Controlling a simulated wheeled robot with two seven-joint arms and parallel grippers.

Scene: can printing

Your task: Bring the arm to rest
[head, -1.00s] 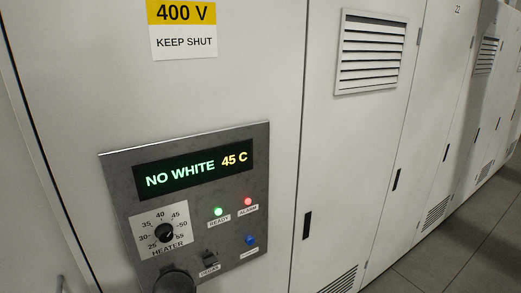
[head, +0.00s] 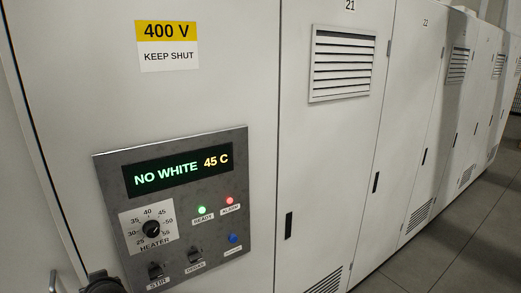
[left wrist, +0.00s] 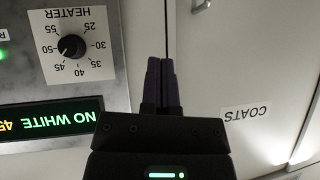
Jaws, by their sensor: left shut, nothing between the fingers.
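My left gripper (left wrist: 161,64) shows in the left wrist view with its two dark fingers together and nothing between them. It is beside the control panel (left wrist: 118,88), in front of a pale cabinet face. A dark rounded part of my left arm (head: 104,282) shows at the bottom left of the head view, by the panel's lower left corner. The gripper's fingers cannot be made out in the head view. My right gripper is in neither view.
The panel (head: 187,232) has a display (head: 178,171) reading "NO WHITE 45 C", a heater knob (head: 152,229), a lit green lamp (head: 202,210), a lit red lamp (head: 230,201), a blue button (head: 233,239) and two switches. Cabinets line the right; floor (head: 440,245) is clear.

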